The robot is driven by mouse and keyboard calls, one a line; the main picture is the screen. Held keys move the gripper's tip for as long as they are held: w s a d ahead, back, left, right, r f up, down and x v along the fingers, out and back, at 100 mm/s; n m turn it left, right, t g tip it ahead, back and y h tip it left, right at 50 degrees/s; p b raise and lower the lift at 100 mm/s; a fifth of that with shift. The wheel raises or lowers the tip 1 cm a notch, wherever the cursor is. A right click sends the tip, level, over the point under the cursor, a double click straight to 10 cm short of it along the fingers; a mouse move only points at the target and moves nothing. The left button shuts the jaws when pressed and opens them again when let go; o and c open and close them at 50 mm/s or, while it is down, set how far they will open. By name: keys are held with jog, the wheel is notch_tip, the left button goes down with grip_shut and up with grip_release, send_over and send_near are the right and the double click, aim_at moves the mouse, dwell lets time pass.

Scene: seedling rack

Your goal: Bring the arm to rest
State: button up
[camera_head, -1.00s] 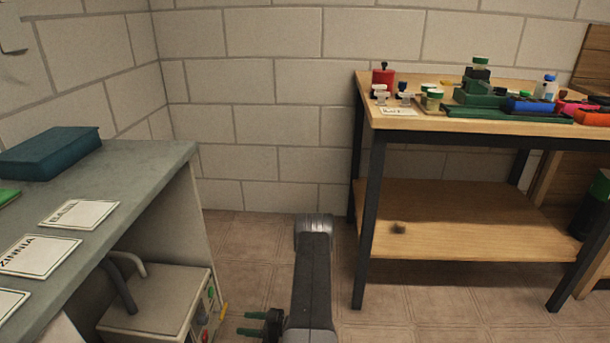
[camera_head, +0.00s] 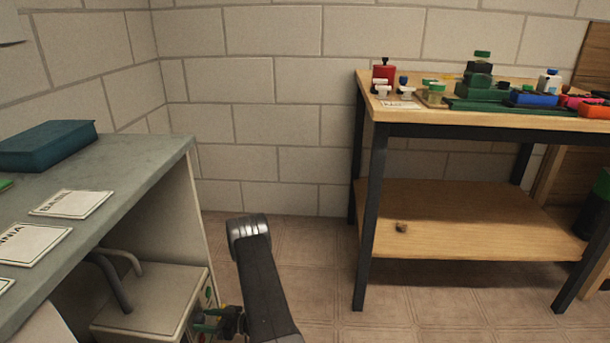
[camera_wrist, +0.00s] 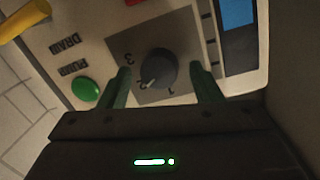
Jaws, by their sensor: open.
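My gripper (camera_head: 208,322) is low in the head view, beside the front of a pale control box (camera_head: 150,300) under the grey counter. In the wrist view its two green fingers (camera_wrist: 162,84) are apart. A dark round knob (camera_wrist: 157,68) with a white pointer shows between them, on a panel marked 1, 2, 3. The fingers hold nothing that I can see; whether they touch the panel I cannot tell. My arm slants up and left from the bottom of the head view.
The panel has a green button (camera_wrist: 85,90), a blue display (camera_wrist: 237,12) and a yellow part (camera_wrist: 24,18). The grey counter (camera_head: 130,165) carries cards and a teal box (camera_head: 45,146). A wooden workbench (camera_head: 450,122) with small items stands right. Floor between them is open.

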jog(key=shift+d+n, duration=0.1)
jog(key=shift+n, duration=0.6)
jog(key=n, duration=0.4)
jog(key=shift+s+t, duration=0.1)
jog(key=shift+t, duration=0.3)
jog(key=n+y, duration=0.1)
jog(key=n, duration=0.4)
jog(key=shift+f+n, duration=0.15)
jog(key=shift+n, duration=0.25)
